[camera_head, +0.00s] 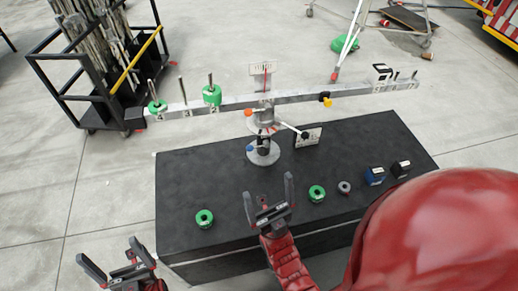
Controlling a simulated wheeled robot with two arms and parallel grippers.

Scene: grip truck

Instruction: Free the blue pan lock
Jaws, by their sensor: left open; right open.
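The balance stands on a black box (215,165), its long metal beam (235,104) held on a central post (263,152). A small blue knob (250,148), which looks like the blue pan lock, sits at the left side of the post's lower part. An orange knob (248,113) is above it, just under the beam. My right gripper (268,187) is open and empty, fingers pointing up, in front of the post and apart from the knob. My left gripper (109,249) is open and empty at the lower left, beyond the box's left edge.
Green weights (212,95) sit on the beam's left arm. On the box lie a green ring (205,218), another green ring (317,193), a grey ring (344,187), a blue block (375,176) and a black block (400,169). A black cart (62,97) stands behind left.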

